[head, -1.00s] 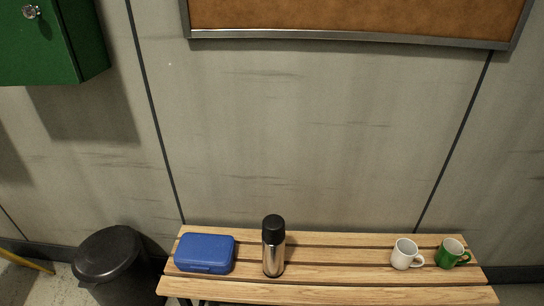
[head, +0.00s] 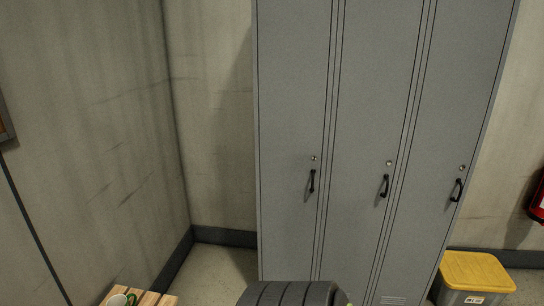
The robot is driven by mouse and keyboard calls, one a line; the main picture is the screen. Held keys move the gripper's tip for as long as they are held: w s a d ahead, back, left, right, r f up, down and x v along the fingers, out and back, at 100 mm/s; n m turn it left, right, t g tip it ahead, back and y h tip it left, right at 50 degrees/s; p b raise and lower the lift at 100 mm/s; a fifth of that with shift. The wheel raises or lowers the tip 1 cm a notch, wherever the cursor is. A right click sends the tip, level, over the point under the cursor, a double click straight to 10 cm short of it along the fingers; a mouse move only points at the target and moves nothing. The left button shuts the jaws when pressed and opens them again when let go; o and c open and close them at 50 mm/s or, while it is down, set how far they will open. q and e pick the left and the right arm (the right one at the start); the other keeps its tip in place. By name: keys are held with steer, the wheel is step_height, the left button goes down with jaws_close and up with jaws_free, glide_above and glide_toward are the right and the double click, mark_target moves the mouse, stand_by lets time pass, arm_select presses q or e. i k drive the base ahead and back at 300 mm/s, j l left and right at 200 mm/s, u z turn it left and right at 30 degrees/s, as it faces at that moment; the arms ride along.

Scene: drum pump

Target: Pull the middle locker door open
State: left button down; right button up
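A grey locker unit with three tall narrow doors stands against the back wall in the head view. The middle locker door (head: 366,130) is shut, with a black handle (head: 384,186) near its right edge and a small round lock above it. The left door (head: 290,130) and the right door (head: 452,120) are also shut, each with a black handle. Neither of my grippers is in view.
A grey bin with a yellow lid (head: 476,272) stands on the floor right of the lockers. A red object (head: 538,200) is on the right wall. Some floor is clear left of the lockers.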

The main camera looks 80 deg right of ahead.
mark_target(380, 39)
steer(key=z, duration=3.15)
